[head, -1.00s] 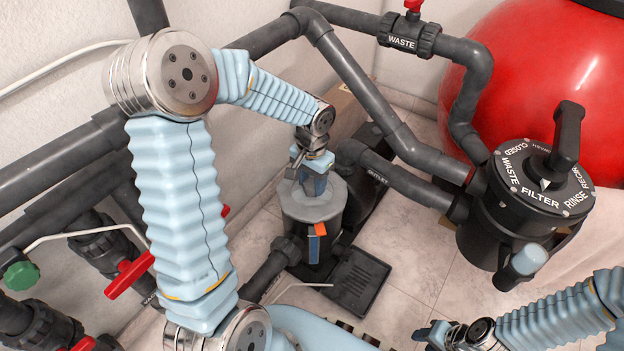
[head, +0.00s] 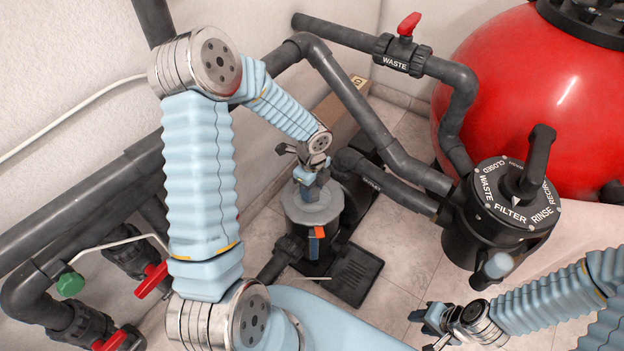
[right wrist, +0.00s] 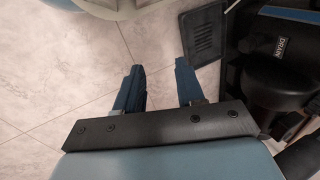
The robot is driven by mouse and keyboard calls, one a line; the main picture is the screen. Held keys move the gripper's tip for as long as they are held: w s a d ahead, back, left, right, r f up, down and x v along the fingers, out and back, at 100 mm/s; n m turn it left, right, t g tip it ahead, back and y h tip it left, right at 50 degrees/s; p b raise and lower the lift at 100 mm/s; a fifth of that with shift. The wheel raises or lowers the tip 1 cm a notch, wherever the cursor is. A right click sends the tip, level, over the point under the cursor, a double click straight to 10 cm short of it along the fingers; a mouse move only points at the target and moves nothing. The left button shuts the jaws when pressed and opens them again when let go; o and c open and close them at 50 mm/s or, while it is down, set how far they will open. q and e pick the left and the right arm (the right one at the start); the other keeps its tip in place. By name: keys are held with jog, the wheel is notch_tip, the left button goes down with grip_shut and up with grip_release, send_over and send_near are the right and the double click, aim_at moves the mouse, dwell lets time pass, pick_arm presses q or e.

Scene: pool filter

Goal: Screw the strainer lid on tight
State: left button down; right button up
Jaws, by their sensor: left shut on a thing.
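The strainer lid (head: 313,210) is a grey disc seated on top of the dark strainer pot (head: 322,248) of the pump. An orange and blue marking shows at the rim on its front side. My left gripper (head: 311,186) reaches down onto the lid from above and is shut on the part at the lid's middle; its fingertips are partly hidden. My right gripper (head: 428,328) is off to the right and low, away from the lid. The right wrist view shows its two blue fingers (right wrist: 158,88) apart with only floor between them.
A multiport valve (head: 507,210) and a red filter tank (head: 545,95) stand to the right. Grey pipes (head: 365,110) run behind and beside the pump. Valves with red handles (head: 152,279) are at the left. Tiled floor (head: 410,255) is clear between pump and multiport valve.

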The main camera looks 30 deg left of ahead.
pick_arm(q)
jog(key=m+p, duration=0.2)
jog(key=m, duration=0.1)
jog(key=shift+r, duration=0.35)
jog(key=shift+f+m, duration=0.2)
jog(key=shift+m, duration=0.4)
jog(key=shift+w+f, duration=0.1)
jog(key=shift+c, duration=2.4)
grip_release()
pick_arm(e)
jog(key=r, duration=0.1)
jog(key=a+r, duration=0.1)
jog(key=r, duration=0.1)
jog(key=shift+s, duration=0.2)
pick_arm(q)
notch_tip(320, 180, up, 4)
jog(key=p, duration=0.3)
jog(key=shift+r+p, duration=0.2)
jog(key=shift+p, duration=0.15)
jog(key=shift+f, duration=0.15)
pick_arm(e)
notch_tip(320, 180, up, 4)
jog(key=shift+f, duration=0.2)
